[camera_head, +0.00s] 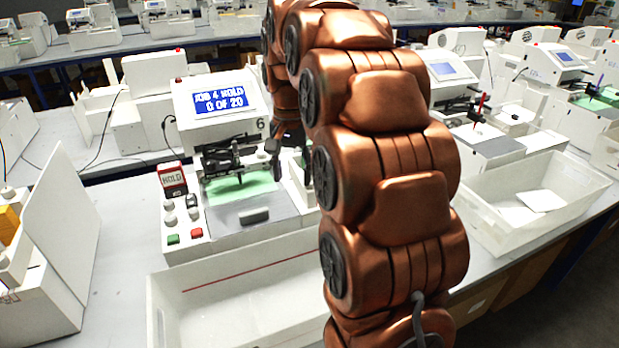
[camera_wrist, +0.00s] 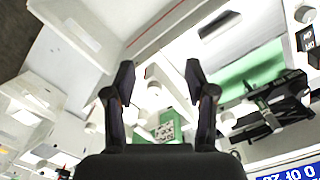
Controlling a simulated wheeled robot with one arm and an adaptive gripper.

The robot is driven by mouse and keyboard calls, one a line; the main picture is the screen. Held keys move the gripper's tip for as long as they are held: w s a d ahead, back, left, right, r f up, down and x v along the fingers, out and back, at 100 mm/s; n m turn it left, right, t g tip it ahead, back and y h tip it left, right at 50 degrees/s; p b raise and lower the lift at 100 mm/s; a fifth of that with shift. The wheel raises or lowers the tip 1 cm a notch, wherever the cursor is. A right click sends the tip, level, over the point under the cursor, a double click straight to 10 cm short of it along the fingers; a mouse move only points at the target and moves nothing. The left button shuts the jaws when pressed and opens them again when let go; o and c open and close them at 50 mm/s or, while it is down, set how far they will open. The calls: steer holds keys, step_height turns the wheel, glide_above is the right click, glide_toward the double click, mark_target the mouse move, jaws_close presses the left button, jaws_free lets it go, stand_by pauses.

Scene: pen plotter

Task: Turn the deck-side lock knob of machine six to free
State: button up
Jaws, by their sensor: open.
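Machine six (camera_head: 215,105) is white. Its screen (camera_head: 219,103) reads "JOB 4 HOLD" and "0 OF 20", with a 6 beside it. My gripper (camera_head: 290,163) is at the right side of its deck, partly behind my arm. In the wrist view my gripper (camera_wrist: 159,76) is open, its two dark fingers apart with nothing gripped. A small white knob-like part (camera_wrist: 153,87) shows between and beyond the fingers. I cannot tell its setting or whether it is the lock knob. My arm hides the deck's right side in the head view.
A white bin (camera_head: 165,300) with a red line stands in front of machine six. A HOLD sign (camera_head: 172,180), knobs and green and red buttons (camera_head: 197,233) are on its left panel. Another bin (camera_head: 480,215) is at right. A white upright panel (camera_head: 62,235) stands at left.

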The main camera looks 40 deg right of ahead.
steer(key=w+d+m, duration=0.1)
steer(key=d, duration=0.1)
steer(key=w+d+m, duration=0.1)
steer(key=w+d, duration=0.1)
steer(key=d, duration=0.1)
steer(key=w+d+m, duration=0.1)
steer(key=d, duration=0.2)
steer(key=shift+w, duration=0.2)
steer(key=shift+f+p, duration=1.25)
steer(key=shift+f, duration=2.55)
jaws_close()
